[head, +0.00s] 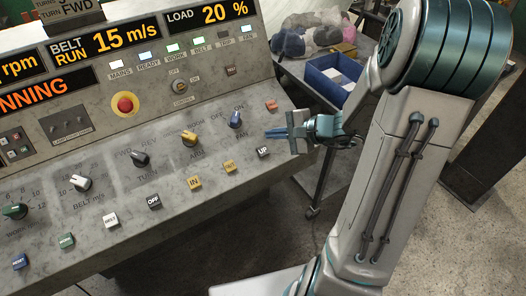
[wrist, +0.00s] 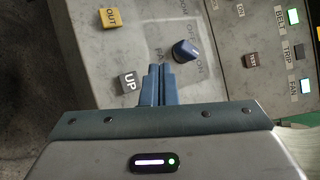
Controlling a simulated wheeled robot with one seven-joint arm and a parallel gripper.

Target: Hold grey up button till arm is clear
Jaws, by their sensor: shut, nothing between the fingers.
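The grey UP button (head: 264,152) sits near the right end of the lower button row on the sloped control panel. It also shows in the wrist view (wrist: 128,82), left of my fingers. My gripper (head: 268,132) is shut and empty, with its blue fingers together. In the head view its tips are just above the UP button in the picture. In the wrist view the fingertips (wrist: 160,68) lie between the UP button and the blue FAN knob (wrist: 186,50). They look apart from the button; their height over the panel is hard to tell.
The yellow OUT button (head: 229,167) is left of UP. The blue FAN knob (head: 235,120) and an orange button (head: 271,105) are close to my fingers. A red mushroom button (head: 125,105) is farther left. A cart with a blue bin (head: 332,80) stands behind the panel's right edge.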

